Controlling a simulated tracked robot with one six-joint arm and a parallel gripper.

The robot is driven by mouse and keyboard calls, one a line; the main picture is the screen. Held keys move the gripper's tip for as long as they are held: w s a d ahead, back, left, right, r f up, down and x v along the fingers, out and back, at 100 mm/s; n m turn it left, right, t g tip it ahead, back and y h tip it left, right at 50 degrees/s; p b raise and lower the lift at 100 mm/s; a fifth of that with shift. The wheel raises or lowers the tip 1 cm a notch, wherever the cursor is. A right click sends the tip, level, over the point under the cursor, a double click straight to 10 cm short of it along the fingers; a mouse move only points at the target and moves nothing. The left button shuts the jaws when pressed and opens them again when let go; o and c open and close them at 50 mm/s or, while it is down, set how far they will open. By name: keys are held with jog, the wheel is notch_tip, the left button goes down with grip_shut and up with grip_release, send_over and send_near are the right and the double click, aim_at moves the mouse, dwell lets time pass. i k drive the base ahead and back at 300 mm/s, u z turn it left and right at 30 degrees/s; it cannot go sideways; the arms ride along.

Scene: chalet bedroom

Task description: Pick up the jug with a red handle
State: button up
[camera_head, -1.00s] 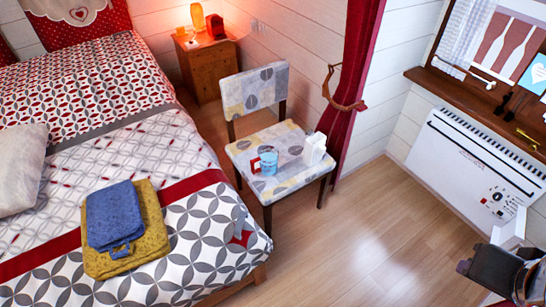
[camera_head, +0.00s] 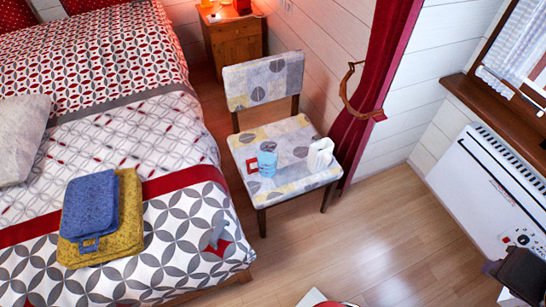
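The light-blue jug (camera_head: 268,165) stands upright on the patterned seat of the chair (camera_head: 292,180), towards its left front part. Its red handle (camera_head: 252,166) points left in the picture. Nothing is touching the jug except the seat. Dark parts that look like my arm show at the lower right edge, well apart from the chair. My gripper's fingertips cannot be made out.
A white object (camera_head: 320,154) stands on the seat right of the jug. The bed (camera_head: 165,225), with folded blue and yellow towels (camera_head: 97,215), is close on the left. A red curtain (camera_head: 362,120) hangs behind. A white heater (camera_head: 485,185) is right.

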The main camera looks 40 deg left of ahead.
aim_at(266, 158)
jog(key=i, duration=1.05)
jog(key=u, duration=3.95)
jog(key=i, duration=0.2)
jog(key=z, duration=0.5)
